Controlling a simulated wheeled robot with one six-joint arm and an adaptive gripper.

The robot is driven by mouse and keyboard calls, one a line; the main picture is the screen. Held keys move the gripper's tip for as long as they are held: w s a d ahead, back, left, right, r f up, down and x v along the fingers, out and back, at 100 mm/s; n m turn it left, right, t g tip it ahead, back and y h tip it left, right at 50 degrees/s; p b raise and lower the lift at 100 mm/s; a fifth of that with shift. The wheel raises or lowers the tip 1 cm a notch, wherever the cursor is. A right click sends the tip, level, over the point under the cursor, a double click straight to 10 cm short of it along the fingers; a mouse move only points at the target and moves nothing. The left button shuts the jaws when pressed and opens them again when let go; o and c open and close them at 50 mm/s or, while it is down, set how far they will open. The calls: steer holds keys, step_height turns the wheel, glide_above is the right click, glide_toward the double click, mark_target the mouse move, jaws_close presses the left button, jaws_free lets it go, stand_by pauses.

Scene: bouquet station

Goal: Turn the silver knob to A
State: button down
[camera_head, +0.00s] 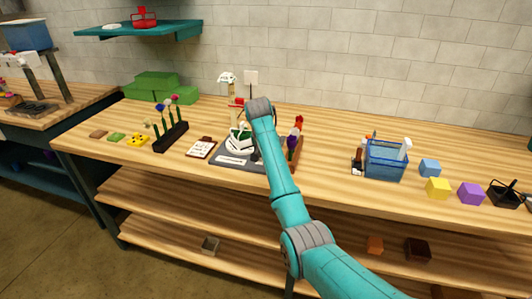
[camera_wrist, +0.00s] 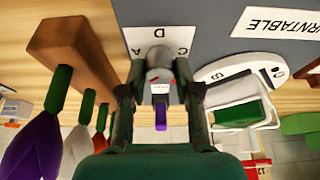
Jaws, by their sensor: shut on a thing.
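The silver knob (camera_wrist: 158,60) stands on a white lettered plate (camera_wrist: 142,36) in the wrist view. In the head view, my arm hides the knob and most of the gripper.
A grey base (camera_wrist: 210,28) labelled TURNTABLE carries a white disc (camera_wrist: 208,72) and a white-framed green item (camera_wrist: 236,112) beside the gripper. A wooden block holder (camera_wrist: 75,50) with coloured flowers (camera_wrist: 35,140) stands close on the other side. A blue caddy (camera_head: 385,163) stands farther right.

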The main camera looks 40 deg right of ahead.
steer(key=m, duration=0.2)
steer(key=m+g, duration=0.1)
steer(key=m, duration=0.1)
steer(key=shift+w+g+h, duration=0.1)
steer(key=shift+g+h, duration=0.2)
steer(key=shift+a+m+g, duration=0.1)
steer(key=shift+m+g, duration=0.7)
steer(key=shift+m, duration=1.7)
steer(key=c, duration=0.8)
jaws_free()
steer(key=shift+w, duration=0.1)
steer(key=v, duration=1.2)
steer(key=shift+a+f, duration=0.1)
